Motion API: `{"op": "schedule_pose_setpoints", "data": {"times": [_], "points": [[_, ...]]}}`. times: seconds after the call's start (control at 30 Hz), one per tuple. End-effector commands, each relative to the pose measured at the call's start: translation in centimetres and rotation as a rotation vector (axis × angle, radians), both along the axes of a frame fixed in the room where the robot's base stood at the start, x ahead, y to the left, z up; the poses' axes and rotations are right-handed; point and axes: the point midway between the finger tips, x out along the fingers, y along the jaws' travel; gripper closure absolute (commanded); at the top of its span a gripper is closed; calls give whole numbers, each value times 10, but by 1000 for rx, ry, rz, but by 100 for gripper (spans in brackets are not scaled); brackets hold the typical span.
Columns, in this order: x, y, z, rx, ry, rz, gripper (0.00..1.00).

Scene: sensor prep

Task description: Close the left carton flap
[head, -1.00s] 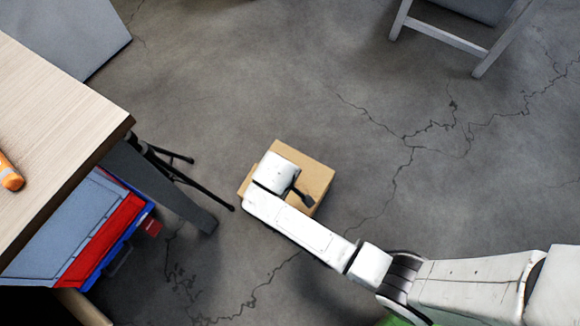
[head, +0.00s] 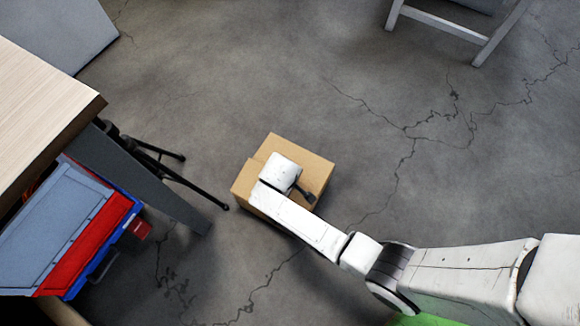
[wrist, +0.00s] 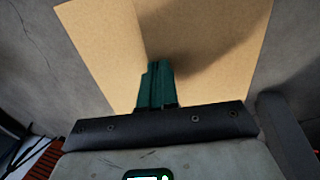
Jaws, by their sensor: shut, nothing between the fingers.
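The tan cardboard carton (head: 312,163) sits on the floor near the middle of the head view, partly covered by my wrist. A panel at its left, which looks like the left flap (head: 246,180), shows beside my arm; its exact angle is hard to tell. In the wrist view, a fold line separates the narrower left panel (wrist: 95,45) from a wider, partly shadowed right panel (wrist: 215,35). My gripper (wrist: 160,70) has dark green fingers, shut together and empty, over the cardboard near that fold. Contact is unclear. In the head view the fingers are hidden beneath my wrist.
A wooden table (head: 40,105) stands at the left, with a dark leg and black tripod-like legs (head: 165,165) near the carton. A red, blue and grey case (head: 85,235) is at lower left. A white chair frame (head: 445,38) is at upper right.

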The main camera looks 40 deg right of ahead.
Motion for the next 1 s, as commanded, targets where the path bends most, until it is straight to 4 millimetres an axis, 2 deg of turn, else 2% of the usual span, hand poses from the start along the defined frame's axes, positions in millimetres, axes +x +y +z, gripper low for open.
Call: {"op": "schedule_pose_setpoints", "data": {"times": [0.27,0.63,1.0], "points": [[1,-3,-2,35,17,-4,100],[5,-13,-31,256,99,-3,100],[4,-12,-33,269,104,1,100]]}}
